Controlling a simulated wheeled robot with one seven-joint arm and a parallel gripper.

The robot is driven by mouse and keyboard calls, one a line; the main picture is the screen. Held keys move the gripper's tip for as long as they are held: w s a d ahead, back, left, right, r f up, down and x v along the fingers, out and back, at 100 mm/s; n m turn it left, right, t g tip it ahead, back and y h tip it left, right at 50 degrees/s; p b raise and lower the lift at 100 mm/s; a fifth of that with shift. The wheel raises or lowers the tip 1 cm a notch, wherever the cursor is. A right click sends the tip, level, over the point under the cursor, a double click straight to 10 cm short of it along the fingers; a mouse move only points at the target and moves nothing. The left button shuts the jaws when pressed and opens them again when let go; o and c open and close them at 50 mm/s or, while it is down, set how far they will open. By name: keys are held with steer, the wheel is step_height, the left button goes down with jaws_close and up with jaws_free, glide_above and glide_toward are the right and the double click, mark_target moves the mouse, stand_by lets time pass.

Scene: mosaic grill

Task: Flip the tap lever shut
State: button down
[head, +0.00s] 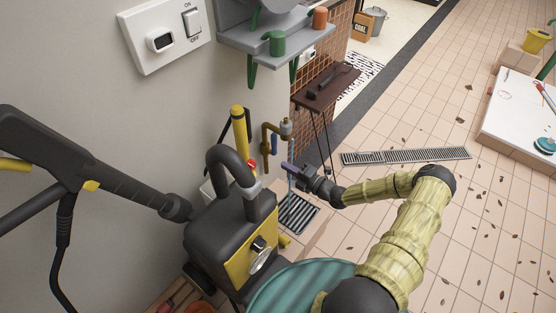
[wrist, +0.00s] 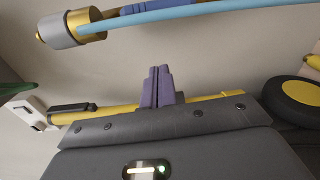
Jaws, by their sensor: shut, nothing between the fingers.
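The brass tap (head: 268,132) is on the wall in the head view, with a grey-and-brass outlet (head: 286,128). A blue piece that looks like its lever (head: 273,146) hangs beside the pipe. A light-blue stream or hose (head: 291,165) runs down from the outlet. My gripper (head: 287,167) is below the outlet, beside this stream; contact cannot be told. In the wrist view my purple fingers (wrist: 158,86) are together and empty. The outlet (wrist: 72,27) is at upper left there, and a blue part, probably the lever (wrist: 150,9), shows partly at the top edge behind the stream.
A black-and-yellow pressure washer (head: 232,235) stands left of my gripper, with a yellow post (head: 240,130) behind. A floor drain grate (head: 299,213) lies below. A grey shelf (head: 290,45) and a dark small table (head: 328,88) are beyond.

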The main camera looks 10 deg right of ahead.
steer(key=v, duration=0.3)
steer(key=shift+w, duration=0.15)
steer(key=shift+d, duration=0.1)
